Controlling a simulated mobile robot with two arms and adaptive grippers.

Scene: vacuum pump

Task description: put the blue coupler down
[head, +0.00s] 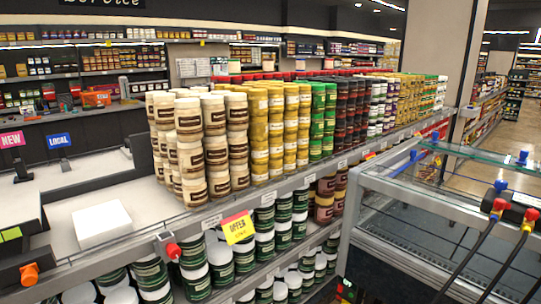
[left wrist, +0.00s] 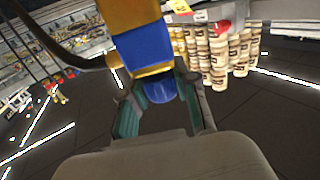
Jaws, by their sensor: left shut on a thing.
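In the left wrist view, my left gripper (left wrist: 160,88) is shut on the blue coupler (left wrist: 145,48), a thick blue piece with yellow-gold bands. Its blue lower end shows between the two green-grey fingers. The coupler is large and close to the camera, and its upper end is cut off by the frame. A dark curved hose-like piece (left wrist: 62,60) runs to its left side. I cannot make out my left gripper or the held coupler in the head view. My right gripper is in neither view.
A metal-framed glass-topped case (head: 400,190) stands at the right. On it are blue fittings (head: 523,158) and a black unit (head: 518,212) with red ends and dark hoses. A shelf of stacked jars (head: 200,145) fills the middle. A white block (head: 102,222) lies on the left counter.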

